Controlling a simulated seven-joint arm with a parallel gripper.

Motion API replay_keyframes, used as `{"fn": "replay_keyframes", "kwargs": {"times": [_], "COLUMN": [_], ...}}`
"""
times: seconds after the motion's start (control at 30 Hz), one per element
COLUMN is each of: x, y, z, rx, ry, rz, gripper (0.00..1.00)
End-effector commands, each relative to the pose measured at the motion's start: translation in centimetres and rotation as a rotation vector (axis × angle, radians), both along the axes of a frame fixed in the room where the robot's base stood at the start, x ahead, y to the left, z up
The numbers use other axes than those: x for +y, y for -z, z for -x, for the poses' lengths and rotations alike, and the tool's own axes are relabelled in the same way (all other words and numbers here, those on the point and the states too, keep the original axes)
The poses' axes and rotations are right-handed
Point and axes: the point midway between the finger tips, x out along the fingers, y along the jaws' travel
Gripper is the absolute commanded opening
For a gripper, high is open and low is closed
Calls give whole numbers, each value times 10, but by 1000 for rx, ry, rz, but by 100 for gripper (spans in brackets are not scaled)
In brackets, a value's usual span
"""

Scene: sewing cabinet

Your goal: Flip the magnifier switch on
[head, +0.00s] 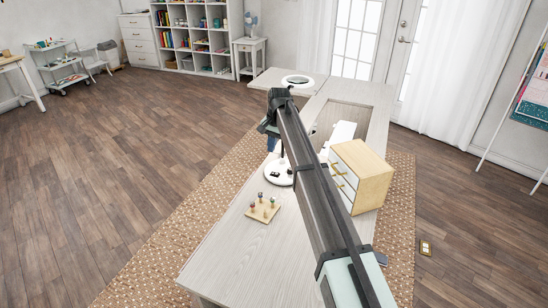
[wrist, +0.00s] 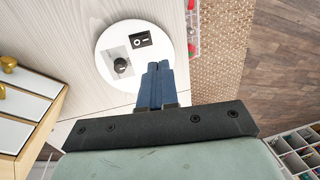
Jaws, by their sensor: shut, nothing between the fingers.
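The magnifier has a round white base (head: 276,182) on the pale wooden table and a white ring head (head: 298,81) farther back. In the wrist view the base (wrist: 108,41) carries a small black rocker switch (wrist: 140,40) with white marks and a black knob (wrist: 121,65) on a grey plate. My gripper (wrist: 157,66) is shut and empty, its blue fingers together over the near edge of the base, close to the knob and switch. It also shows in the head view (head: 271,148), above the base. I cannot tell whether the fingertips touch anything, or which way the rocker is tilted.
A wooden box with white drawers (head: 362,173) stands right of the base; its drawers also show in the wrist view (wrist: 22,105). A small wooden block with several pegs (head: 263,208) lies nearer. The table's front part (head: 235,265) is clear.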

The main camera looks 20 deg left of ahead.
Motion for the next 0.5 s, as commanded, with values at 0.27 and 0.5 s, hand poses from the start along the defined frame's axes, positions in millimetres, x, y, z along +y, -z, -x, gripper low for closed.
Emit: {"fn": "replay_keyframes", "kwargs": {"times": [0.27,0.5], "x": [7,8], "y": [-32,-38], "z": [0,0], "rx": [0,1], "ry": [0,0], "rz": [0,0], "gripper": [0,0]}}
